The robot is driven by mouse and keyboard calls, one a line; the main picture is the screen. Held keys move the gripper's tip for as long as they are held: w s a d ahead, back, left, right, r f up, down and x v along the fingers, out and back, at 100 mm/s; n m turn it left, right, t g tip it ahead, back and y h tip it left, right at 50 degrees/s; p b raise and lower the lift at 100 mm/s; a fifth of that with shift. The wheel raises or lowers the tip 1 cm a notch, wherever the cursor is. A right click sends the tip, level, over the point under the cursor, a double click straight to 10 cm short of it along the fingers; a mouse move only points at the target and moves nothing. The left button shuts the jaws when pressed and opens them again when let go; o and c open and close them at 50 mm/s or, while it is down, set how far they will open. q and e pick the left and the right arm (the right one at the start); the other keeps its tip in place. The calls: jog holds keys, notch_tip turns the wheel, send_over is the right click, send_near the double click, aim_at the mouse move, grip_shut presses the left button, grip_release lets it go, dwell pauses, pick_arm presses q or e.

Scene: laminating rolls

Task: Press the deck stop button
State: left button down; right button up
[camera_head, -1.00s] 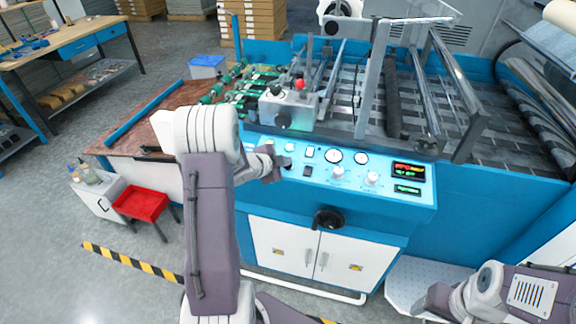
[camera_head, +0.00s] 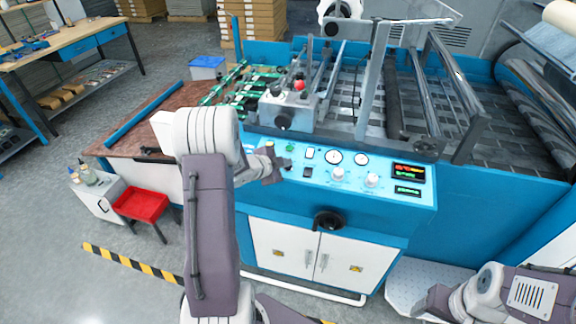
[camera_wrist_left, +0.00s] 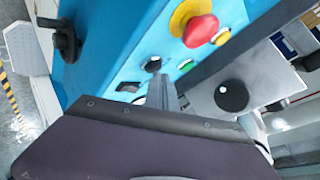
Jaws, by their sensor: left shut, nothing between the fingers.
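A red mushroom button (camera_wrist_left: 201,30) on a yellow base sits on the blue panel in the left wrist view. A flat yellow button (camera_wrist_left: 222,37) and a green button (camera_wrist_left: 186,66) are close by; no label is readable. My left gripper (camera_wrist_left: 162,92) is shut and empty, its tip over the panel beside a black knob and apart from the red button. In the head view, my left gripper (camera_head: 280,170) is at the left part of the control panel (camera_head: 400,205); my arm hides the red button there. My right gripper (camera_head: 425,303) is low at the right, its fingers unclear.
A grey box (camera_head: 300,110) with a red-topped knob (camera_head: 299,85) stands just above the panel. Dials, white knobs and a lit display (camera_head: 408,171) lie right of my left gripper. A black handwheel (camera_head: 328,220) sticks out below.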

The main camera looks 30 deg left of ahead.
pick_arm(q)
jog(key=shift+s+r, duration=0.15)
jog(key=shift+r, duration=0.4)
jog(key=shift+p, duration=0.35)
jog(key=r+p, duration=0.2)
jog(key=s+r+p, duration=0.1)
jog(key=r+p, duration=0.1)
jog(key=r, duration=0.1)
jog(key=shift+d, duration=0.15)
jog(key=shift+f, duration=0.1)
